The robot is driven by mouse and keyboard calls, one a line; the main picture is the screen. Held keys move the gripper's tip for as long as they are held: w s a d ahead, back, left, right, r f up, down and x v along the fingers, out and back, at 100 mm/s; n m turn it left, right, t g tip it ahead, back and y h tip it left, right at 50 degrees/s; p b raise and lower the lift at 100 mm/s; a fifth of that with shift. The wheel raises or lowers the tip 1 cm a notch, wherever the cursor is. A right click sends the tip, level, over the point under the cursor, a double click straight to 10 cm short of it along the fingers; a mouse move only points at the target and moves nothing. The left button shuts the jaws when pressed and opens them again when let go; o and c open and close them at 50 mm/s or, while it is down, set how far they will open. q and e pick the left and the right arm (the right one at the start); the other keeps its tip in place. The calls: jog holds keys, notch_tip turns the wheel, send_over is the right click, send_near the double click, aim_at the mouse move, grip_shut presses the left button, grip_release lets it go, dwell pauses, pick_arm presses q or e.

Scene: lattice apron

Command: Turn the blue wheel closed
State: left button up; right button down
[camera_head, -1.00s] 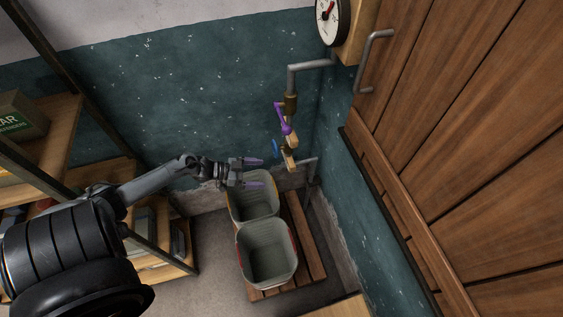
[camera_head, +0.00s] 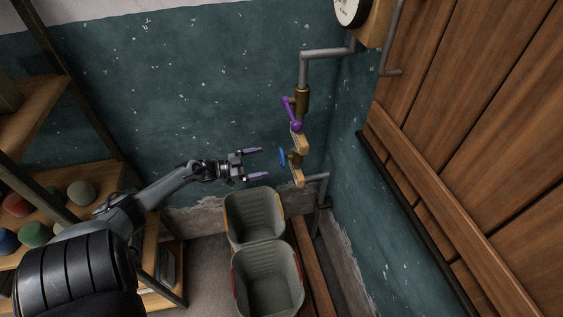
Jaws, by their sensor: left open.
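The blue wheel (camera_head: 282,158) is small and seen nearly edge-on. It sits on the left side of the brass valve (camera_head: 297,160) on the pipe, against the corner of the teal wall. A purple lever (camera_head: 290,110) is just above it on the same pipe. My left gripper (camera_head: 256,163) reaches in from the left, its two purple-tipped fingers apart and pointing at the wheel. It is open and empty, with a small gap between the fingertips and the wheel. My right gripper is not in view.
A wooden shelf with coloured round items (camera_head: 82,193) is at the left. A wooden plank door (camera_head: 480,130) fills the right. A grey pipe (camera_head: 326,54) runs above the valve.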

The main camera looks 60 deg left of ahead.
aim_at(280, 159)
pick_arm(q)
jog(key=b+x, duration=0.2)
jog(key=x, duration=0.6)
jog(key=shift+w+d, duration=0.2)
jog(key=shift+w, duration=0.15)
jog(key=shift+c, duration=0.2)
jog(key=c, duration=0.6)
jog(key=shift+c, duration=0.2)
